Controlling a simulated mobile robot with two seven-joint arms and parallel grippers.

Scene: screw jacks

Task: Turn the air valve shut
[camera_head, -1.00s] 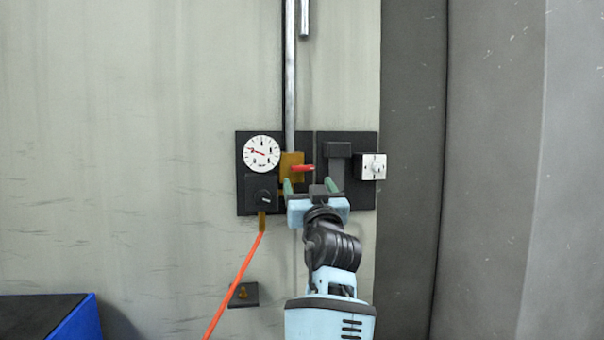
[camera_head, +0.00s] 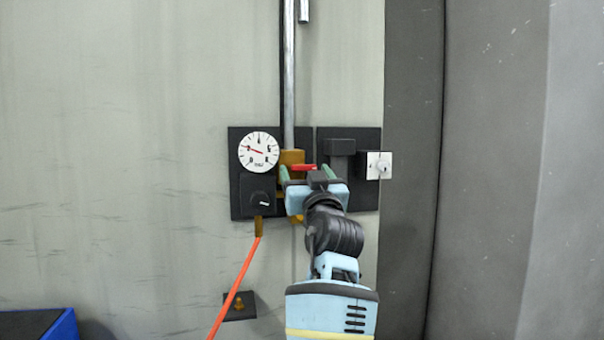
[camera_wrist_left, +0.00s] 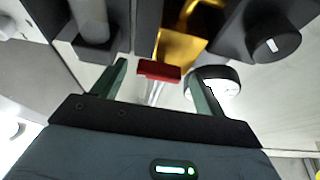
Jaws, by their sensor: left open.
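The air valve has a brass body (camera_head: 291,160) below a vertical metal pipe (camera_head: 289,80), with a red handle (camera_head: 303,167) pointing to the right. My left gripper (camera_head: 307,172) is open just in front of the valve, with its green fingers on either side of the red handle. In the left wrist view the red handle (camera_wrist_left: 159,70) lies between and a little beyond the tips of my open left gripper (camera_wrist_left: 160,78); contact cannot be told. The brass body (camera_wrist_left: 181,45) shows behind it. My right gripper is in neither view.
A round white gauge (camera_head: 258,152) and a black knob unit (camera_head: 258,195) sit left of the valve. An orange hose (camera_head: 236,285) hangs below. A black block with a white-faced switch (camera_head: 379,165) is at the right. A blue-edged box (camera_head: 60,325) stands lower left.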

